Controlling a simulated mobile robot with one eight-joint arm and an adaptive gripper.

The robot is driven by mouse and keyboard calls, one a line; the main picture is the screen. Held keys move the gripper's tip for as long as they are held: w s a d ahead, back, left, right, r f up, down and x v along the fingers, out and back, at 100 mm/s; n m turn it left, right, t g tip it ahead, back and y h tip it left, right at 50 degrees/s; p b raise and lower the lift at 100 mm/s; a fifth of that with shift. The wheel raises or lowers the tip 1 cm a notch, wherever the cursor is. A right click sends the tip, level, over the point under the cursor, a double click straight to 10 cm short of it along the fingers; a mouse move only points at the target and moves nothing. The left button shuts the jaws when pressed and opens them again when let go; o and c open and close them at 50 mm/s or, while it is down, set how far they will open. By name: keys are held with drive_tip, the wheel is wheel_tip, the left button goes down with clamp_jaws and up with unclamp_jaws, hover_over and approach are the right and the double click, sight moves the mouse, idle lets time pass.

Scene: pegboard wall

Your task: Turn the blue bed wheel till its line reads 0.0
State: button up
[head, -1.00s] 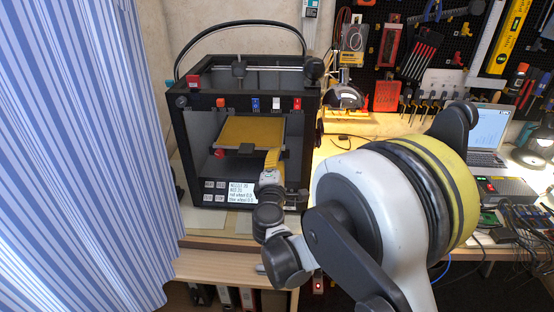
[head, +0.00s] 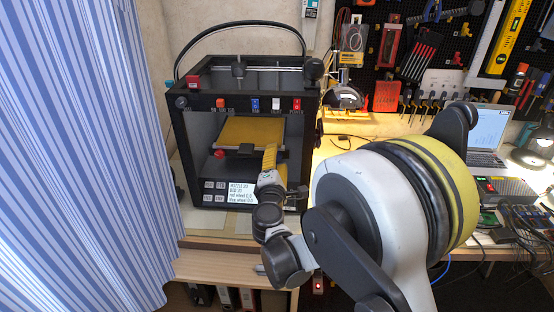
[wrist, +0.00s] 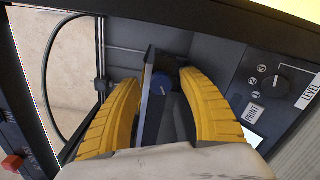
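In the head view my gripper (head: 269,158) reaches under the front right of the yellow bed (head: 245,132) and hides the blue wheel. The printer's screen (head: 241,192) has a last line that seems to be the blue wheel reading, perhaps 0.0; the lettering is too small to be sure.
The black printer frame (head: 185,138) surrounds the bed. A red wheel (head: 219,154) sits under the bed's front left. A dark LEVEL knob (wrist: 274,83) and a PRINT button (wrist: 253,113) lie right of my fingers in the wrist view. A striped curtain (head: 85,150) hangs at left.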

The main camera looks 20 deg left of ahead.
drive_tip(key=shift+s, duration=0.1)
drive_tip(key=v, duration=1.1)
drive_tip(key=shift+s, duration=0.4)
drive_tip(key=d+r+m+g+h, duration=0.25)
drive_tip(key=d+m, duration=0.35)
drive_tip(key=d, duration=0.7)
drive_tip(key=d+r+m+g+h, duration=0.3)
drive_tip(key=d+m, duration=0.4)
drive_tip(key=d, duration=0.6)
drive_tip(key=s+d+f+m+g, duration=0.1)
drive_tip(key=s+d+m+g, duration=0.1)
drive_tip(key=s+d+m, duration=0.4)
drive_tip(key=s+d+f+m+g+y, duration=0.1)
drive_tip(key=s+d+m, duration=0.4)
drive_tip(key=s, duration=0.7)
drive_tip(key=shift+s+d+f+m+g, duration=0.35)
drive_tip(key=shift+d+f+m+g, duration=0.15)
drive_tip(key=shift+g, duration=0.45)
